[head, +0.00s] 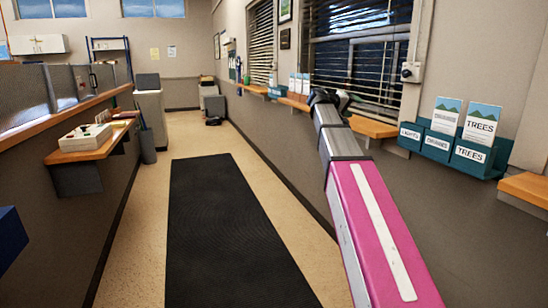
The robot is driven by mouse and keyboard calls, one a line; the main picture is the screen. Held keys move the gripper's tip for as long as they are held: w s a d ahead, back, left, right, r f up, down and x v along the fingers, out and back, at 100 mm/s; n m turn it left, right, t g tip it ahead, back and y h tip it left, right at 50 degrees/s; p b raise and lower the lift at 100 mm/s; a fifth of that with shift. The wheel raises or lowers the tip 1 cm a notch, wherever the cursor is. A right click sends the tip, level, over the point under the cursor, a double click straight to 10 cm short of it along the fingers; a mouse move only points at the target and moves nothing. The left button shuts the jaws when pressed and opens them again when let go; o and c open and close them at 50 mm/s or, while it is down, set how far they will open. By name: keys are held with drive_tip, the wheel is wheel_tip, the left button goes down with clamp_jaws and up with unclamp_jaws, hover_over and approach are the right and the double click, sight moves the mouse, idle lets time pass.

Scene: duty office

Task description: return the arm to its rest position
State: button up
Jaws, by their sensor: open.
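My arm, with a pink link and grey joints, reaches from the lower right up toward the right wall in the head view. My gripper (328,97) is at its far end, near the wooden ledge (372,127) below the window. The gripper is small and dark here, and its fingers are partly hidden by the wrist. I see nothing held in it. I cannot tell whether it touches the ledge.
Teal brochure holders (448,146) hang on the right wall. A left counter shelf (92,150) carries a white device (84,138). A grey bin (147,146) stands below.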

drive_tip(key=s+a+f+n+g+y, duration=0.1)
drive_tip(key=s+f+y, duration=0.15)
drive_tip(key=f, duration=0.85)
drive_tip(key=s+a+f+y, duration=0.2)
drive_tip(key=s+f, duration=0.2)
drive_tip(key=f, duration=0.6)
drive_tip(key=s+a+f+n+g+y, duration=0.1)
drive_tip(key=s+f+y, duration=0.15)
drive_tip(key=f, duration=0.85)
drive_tip(key=s+a+f+g+y, duration=0.2)
drive_tip(key=s+a+f+y, duration=0.1)
drive_tip(key=s+f, duration=0.7)
drive_tip(key=s+a+f+m+g+y, duration=0.1)
drive_tip(key=s+a+f+y, duration=0.3)
drive_tip(key=s+f, duration=0.7)
wheel_tip(320, 180, down, 2)
drive_tip(key=shift+s+a+f+g, duration=0.2)
drive_tip(key=shift+a+g, duration=0.4)
drive_tip(key=shift+a, duration=0.3)
